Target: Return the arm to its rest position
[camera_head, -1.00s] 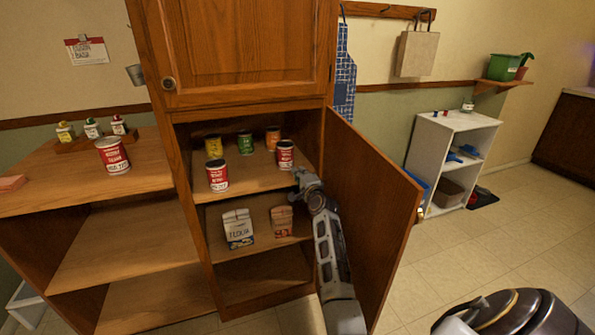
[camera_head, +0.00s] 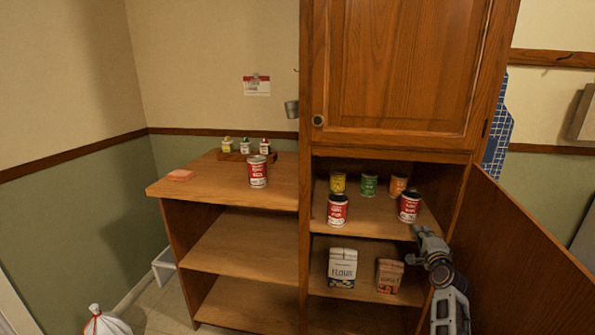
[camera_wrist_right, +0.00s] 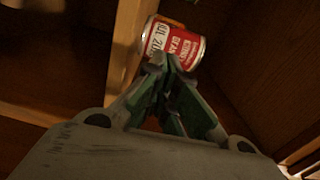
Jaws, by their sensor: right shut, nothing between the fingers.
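My right arm reaches from the lower right into the open wooden cabinet (camera_head: 385,322). My right gripper (camera_head: 418,232) is at the front right of the upper open shelf, just below a red and white can (camera_head: 409,207). In the right wrist view the gripper (camera_wrist_right: 168,62) has its fingertips together with nothing between them. The can, labelled as kidney beans (camera_wrist_right: 182,44), shows right beyond the tips; I cannot tell whether they touch it. My left gripper is out of view.
Another red can (camera_head: 337,211) and yellow, green and orange cans stand on that shelf. A flour bag (camera_head: 342,268) and a brown bag (camera_head: 389,276) are below. The open cabinet door (camera_head: 520,265) stands close to my arm's right. A red can (camera_head: 258,172) stands on the left counter.

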